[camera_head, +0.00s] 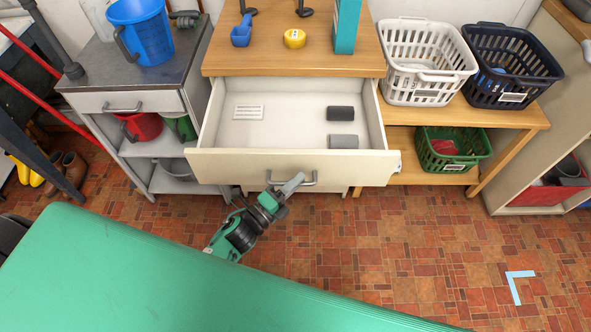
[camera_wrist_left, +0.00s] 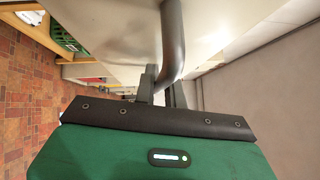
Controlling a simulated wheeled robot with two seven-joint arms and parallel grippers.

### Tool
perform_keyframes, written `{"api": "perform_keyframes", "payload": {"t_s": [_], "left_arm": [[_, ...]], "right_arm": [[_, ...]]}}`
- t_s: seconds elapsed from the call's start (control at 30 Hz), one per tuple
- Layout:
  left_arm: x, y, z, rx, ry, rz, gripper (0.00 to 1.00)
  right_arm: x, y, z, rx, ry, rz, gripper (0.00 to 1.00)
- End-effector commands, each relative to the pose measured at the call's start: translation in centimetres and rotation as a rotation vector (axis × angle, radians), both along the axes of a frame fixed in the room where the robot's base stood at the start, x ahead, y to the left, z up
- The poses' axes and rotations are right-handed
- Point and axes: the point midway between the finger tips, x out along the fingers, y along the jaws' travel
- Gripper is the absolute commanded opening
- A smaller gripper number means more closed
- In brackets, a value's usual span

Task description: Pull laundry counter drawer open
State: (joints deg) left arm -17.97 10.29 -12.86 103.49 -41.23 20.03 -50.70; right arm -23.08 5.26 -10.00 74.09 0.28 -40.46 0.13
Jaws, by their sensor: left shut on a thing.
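The laundry counter drawer (camera_head: 220,166) is cream-coloured and stands pulled out from under the wooden counter top (camera_head: 270,62). A grey bar handle (camera_head: 308,180) runs along the drawer front. My left gripper (camera_head: 291,185) is at the handle, shut on it. In the left wrist view the handle (camera_wrist_left: 172,40) passes down between the fingers, which are partly hidden behind the gripper body. My right gripper is not in view.
A blue pitcher (camera_head: 146,38) stands on the grey cabinet at left. A white basket (camera_head: 425,91) and a dark basket (camera_head: 512,94) sit on the wooden bench at right, with a green basket (camera_head: 437,165) below.

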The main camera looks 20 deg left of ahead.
Motion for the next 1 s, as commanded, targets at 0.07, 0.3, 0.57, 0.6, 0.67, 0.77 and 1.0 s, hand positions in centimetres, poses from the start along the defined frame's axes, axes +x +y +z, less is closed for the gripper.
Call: {"api": "perform_keyframes", "payload": {"t_s": [0.07,0.3,0.57,0.6,0.67,0.77,1.0], "left_arm": [[-0.64,-0.11,-0.07,0.0,0.002,0.002,0.0],[-1.24,-0.29,-0.07,-0.001,0.001,0.001,0.0],[-1.24,-0.29,-0.08,0.0,0.002,0.001,0.0],[-1.24,-0.29,-0.09,0.0,0.002,0.001,0.16],[-1.23,-0.3,-0.08,0.0,0.002,0.001,0.27],[-1.22,-0.32,-0.05,-0.001,0.001,0.001,0.33],[-1.31,-0.29,-0.06,0.0,0.001,0.0,0.33]], "right_arm": [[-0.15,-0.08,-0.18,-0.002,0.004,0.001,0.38],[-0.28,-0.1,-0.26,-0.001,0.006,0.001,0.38],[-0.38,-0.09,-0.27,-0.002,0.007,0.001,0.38],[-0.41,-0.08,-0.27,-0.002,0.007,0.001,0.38],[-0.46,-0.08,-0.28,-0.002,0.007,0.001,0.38],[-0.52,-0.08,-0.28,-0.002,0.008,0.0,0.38],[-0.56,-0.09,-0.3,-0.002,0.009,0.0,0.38]]}}
